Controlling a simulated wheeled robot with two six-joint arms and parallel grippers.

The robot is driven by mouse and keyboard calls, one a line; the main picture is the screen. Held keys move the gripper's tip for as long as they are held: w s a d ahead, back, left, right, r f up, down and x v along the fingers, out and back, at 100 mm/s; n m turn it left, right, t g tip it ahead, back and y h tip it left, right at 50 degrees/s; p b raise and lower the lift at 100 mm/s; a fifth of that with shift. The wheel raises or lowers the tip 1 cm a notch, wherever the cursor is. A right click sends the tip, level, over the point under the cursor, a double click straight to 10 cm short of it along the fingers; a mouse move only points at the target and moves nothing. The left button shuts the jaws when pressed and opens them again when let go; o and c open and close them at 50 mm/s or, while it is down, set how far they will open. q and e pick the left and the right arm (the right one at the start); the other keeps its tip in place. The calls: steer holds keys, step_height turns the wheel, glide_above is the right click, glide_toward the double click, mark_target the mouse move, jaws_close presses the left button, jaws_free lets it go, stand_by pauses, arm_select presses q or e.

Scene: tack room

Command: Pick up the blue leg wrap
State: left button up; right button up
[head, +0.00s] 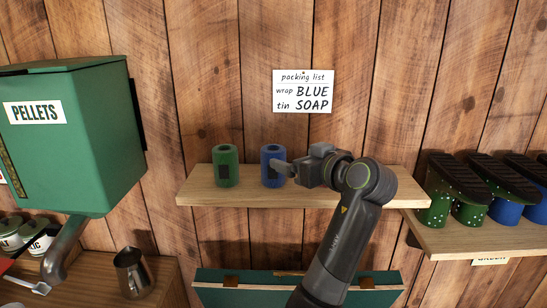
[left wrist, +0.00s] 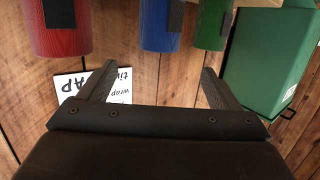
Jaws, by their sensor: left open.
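The blue leg wrap (head: 271,153) stands upright on a wooden wall shelf, a blue roll with a dark patch. It also shows at the top of the left wrist view (left wrist: 160,22), roughly between the lines of my two fingers. My left gripper (head: 287,168) is open and empty at the wrap's right side. One finger overlaps the wrap's right edge in the head view; I cannot tell whether it touches. In the upside-down left wrist view, the open fingers (left wrist: 158,72) are apart with nothing between the tips.
A green wrap (head: 227,166) stands left of the blue one. A red wrap (left wrist: 62,25) shows in the left wrist view; my arm hides it in the head view. The shelf (head: 240,198) has a packing list sign (head: 303,91) above. A green pellets bin (head: 90,150) hangs left.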

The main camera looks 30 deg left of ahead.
mark_target(280, 153)
arm_select(q)
steer(key=p+x, duration=0.1)
steer(key=x, duration=0.3)
steer(key=shift+a+r+p, duration=0.2)
steer(key=shift+p, duration=0.15)
steer(key=x, duration=0.1)
steer(key=p+x, duration=0.1)
steer(key=x, duration=0.1)
steer(key=shift+w+a+f, duration=0.15)
steer(key=shift+a+f, duration=0.05)
steer(key=shift+f, duration=0.15)
steer(key=shift+w+a+p, duration=0.1)
steer(key=shift+p, duration=0.35)
steer(key=p+x, duration=0.3)
steer(key=x, duration=0.1)
steer(key=shift+w+a+p, duration=0.1)
steer(key=shift+a+p, duration=0.05)
steer(key=shift+p, duration=0.25)
steer(key=shift+w+a+f, duration=0.15)
steer(key=shift+f, duration=0.1)
arm_select(e)
step_height(280, 153, up, 8)
steer(key=shift+a+r, duration=0.2)
steer(key=shift+a, duration=0.2)
arm_select(q)
steer(key=c, duration=1.1)
